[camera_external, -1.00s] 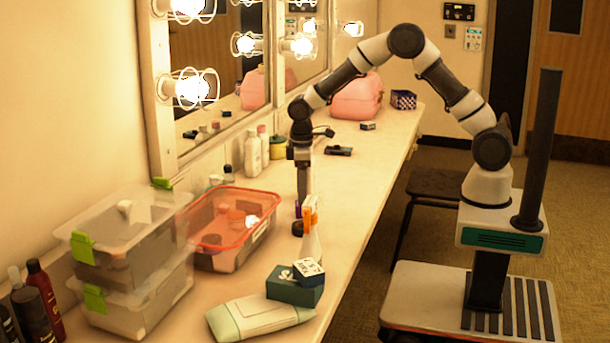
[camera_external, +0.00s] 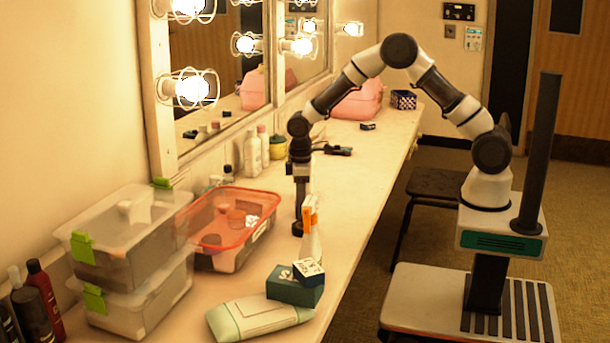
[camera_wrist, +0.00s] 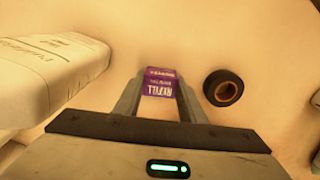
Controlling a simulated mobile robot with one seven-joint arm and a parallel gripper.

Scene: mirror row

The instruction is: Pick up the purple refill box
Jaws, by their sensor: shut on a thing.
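The purple refill box (camera_wrist: 159,81) shows in the wrist view, with white lettering on its side. It sits between the two fingers of my gripper (camera_wrist: 160,92), which is shut on it. In the external view my gripper (camera_external: 300,207) points straight down at the counter, behind the spray bottle with the orange nozzle. The box cannot be made out there; the gripper and bottle cover that spot. I cannot tell whether the box still touches the counter.
A black tape roll (camera_wrist: 223,88) lies just right of the box. A pale printed pack (camera_wrist: 52,75) is on the left in the wrist view. The spray bottle (camera_external: 311,240), teal box (camera_external: 290,290) and red-rimmed bin (camera_external: 236,250) stand near my gripper. Counter beyond is fairly clear.

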